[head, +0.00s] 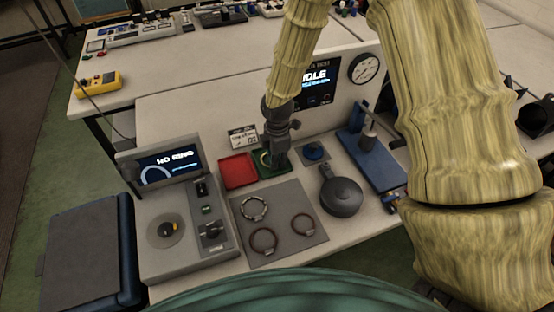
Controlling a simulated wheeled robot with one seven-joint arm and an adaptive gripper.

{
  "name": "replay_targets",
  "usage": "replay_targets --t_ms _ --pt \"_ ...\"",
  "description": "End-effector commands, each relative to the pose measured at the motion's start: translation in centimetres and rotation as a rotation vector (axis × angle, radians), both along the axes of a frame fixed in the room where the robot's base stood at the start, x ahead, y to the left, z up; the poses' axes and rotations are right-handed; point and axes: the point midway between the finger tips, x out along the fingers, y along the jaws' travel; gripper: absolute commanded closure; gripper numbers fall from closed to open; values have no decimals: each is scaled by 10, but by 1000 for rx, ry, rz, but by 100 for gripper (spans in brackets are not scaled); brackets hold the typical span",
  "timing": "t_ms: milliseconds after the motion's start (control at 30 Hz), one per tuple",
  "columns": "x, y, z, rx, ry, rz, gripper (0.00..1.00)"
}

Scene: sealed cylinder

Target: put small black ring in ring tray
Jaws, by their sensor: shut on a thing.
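My gripper (278,158) points down at the green tray (270,171), shut on a ring. A pale curved edge (264,159) shows beside its fingertips at the tray; the rest is hidden by the fingers, so I cannot tell its size or colour. A grey mat (283,198) in front carries a silvery ring (243,213) and two dark rings, one at front left (252,242) and one at right (293,224). I cannot tell which tray or mat is the ring tray.
A red tray (237,171) adjoins the green one on the left. A tester with a lit screen (170,166) stands further left. A dark round lidded object (341,197) and a blue stand (372,162) are at right. A small sign (243,138) stands behind the trays.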

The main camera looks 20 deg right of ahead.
Motion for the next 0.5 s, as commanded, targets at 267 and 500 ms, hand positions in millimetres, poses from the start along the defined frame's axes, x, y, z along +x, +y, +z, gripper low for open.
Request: replay_targets --t_ms 267,500 --pt "0 0 -3 0 0 0 100" --pt "0 0 -5 0 0 0 86"
